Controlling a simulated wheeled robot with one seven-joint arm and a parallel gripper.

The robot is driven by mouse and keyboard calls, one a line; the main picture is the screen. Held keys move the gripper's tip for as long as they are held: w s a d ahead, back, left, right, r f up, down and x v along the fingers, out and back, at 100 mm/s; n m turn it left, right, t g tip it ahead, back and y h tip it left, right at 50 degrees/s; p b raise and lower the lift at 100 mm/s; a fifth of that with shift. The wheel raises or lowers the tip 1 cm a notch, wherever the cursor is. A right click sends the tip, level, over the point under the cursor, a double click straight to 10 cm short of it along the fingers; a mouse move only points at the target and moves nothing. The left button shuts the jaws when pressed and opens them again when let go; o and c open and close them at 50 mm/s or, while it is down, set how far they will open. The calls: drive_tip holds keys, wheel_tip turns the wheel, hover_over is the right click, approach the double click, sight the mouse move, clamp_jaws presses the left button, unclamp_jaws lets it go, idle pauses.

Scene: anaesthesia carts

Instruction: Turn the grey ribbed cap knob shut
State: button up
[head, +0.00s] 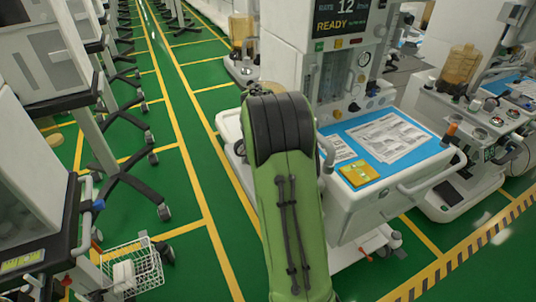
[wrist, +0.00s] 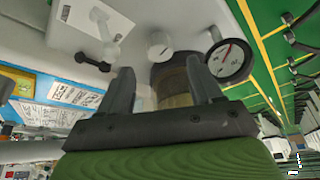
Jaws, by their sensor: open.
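In the wrist view a small round light-grey knob (wrist: 159,46) sits on the pale machine face, just beyond the gap between my fingertips. It looks like the cap knob, but its ribs are too small to make out. My gripper (wrist: 160,68) is open, with nothing between its fingers, and appears apart from the knob. In the head view my green arm reaches toward the anaesthesia cart (head: 348,215) and hides my gripper and the knob.
A round gauge (wrist: 230,60) with a red needle is right of the knob. A black dumbbell-shaped fitting (wrist: 92,62) is at its left. A brownish canister (wrist: 173,88) shows behind my fingers. The cart's blue work surface (head: 340,128) holds papers. Green floor (head: 185,130) is open on the left.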

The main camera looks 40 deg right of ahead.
drive_tip(key=p+v, duration=0.2)
drive_tip(key=v, duration=0.7)
drive_tip(key=shift+r, duration=0.25)
drive_tip(key=shift+a, duration=0.1)
